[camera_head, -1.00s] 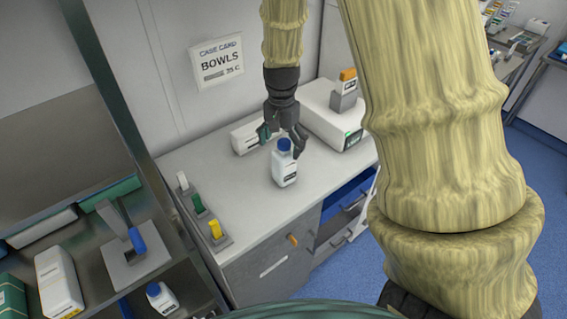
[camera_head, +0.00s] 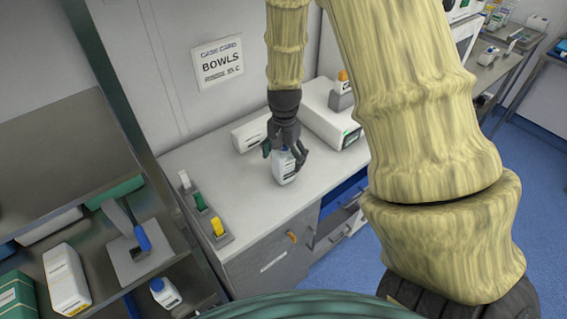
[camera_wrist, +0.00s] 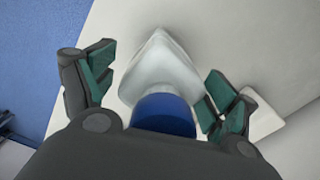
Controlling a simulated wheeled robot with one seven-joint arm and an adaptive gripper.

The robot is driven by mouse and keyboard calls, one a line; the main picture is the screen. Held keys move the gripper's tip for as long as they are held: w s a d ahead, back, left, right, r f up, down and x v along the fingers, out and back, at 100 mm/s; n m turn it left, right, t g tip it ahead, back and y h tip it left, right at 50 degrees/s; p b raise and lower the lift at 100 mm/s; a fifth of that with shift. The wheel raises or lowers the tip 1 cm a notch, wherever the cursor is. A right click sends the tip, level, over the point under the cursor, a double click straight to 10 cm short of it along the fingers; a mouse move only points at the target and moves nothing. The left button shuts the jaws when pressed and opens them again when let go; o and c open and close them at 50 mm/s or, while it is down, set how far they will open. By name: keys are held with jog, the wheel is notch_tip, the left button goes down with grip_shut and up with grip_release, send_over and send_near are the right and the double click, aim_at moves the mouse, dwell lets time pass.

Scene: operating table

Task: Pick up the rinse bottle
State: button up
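In the wrist view the white bottle body (camera_wrist: 160,68) and blue cap (camera_wrist: 163,115) sit between the two green-padded fingers of my gripper (camera_wrist: 158,95). The fingers are spread, with a gap on the left side and the right finger close to the bottle. Part of the cap is hidden behind the gripper in the head view.
A white box (camera_head: 250,134) lies just behind the bottle, and a larger white device (camera_head: 330,116) stands to its right. A block with white, green and yellow levers (camera_head: 208,210) is on the counter's left. Another blue-capped bottle (camera_head: 165,292) stands on the left shelf.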

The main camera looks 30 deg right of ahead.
jog(key=c, duration=1.2)
jog(key=shift+r, duration=0.15)
